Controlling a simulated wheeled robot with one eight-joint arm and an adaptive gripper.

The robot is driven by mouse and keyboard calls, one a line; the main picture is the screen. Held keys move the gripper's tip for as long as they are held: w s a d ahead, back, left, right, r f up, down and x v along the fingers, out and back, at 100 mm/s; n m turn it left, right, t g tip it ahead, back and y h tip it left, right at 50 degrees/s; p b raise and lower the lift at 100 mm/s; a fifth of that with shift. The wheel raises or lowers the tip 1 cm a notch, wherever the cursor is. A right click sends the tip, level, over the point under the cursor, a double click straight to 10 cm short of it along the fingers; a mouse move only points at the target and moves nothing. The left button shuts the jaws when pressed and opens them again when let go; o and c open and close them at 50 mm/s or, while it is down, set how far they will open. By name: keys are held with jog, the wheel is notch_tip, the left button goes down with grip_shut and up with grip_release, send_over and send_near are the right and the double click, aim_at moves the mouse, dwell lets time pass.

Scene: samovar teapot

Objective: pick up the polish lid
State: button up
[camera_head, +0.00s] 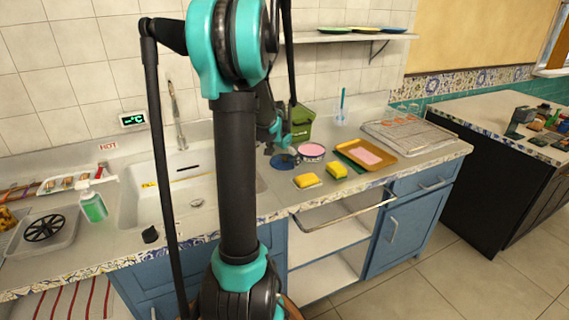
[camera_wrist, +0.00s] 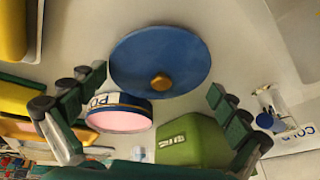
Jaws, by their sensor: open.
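The polish lid is a round blue disc (camera_wrist: 145,52) with a small brass-coloured knob in the middle. In the head view the lid (camera_head: 283,161) lies on the counter, partly hidden by my arm. My gripper (camera_wrist: 158,82) is open and empty, with its dark green fingers spread on either side of the lid in the wrist view. In the head view my gripper (camera_head: 276,142) hangs just over the lid. The gap between fingers and lid is hard to judge. The open polish tin (camera_head: 312,150) with pink content stands right beside the lid; its lettered side shows in the wrist view (camera_wrist: 122,112).
A green box (camera_head: 300,122) stands behind the lid. An orange tray (camera_head: 366,154) with a pink slab lies to the right. The sink (camera_head: 190,200) is to the left.

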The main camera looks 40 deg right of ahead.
jog(key=c, duration=1.3)
jog(key=shift+r, duration=0.1)
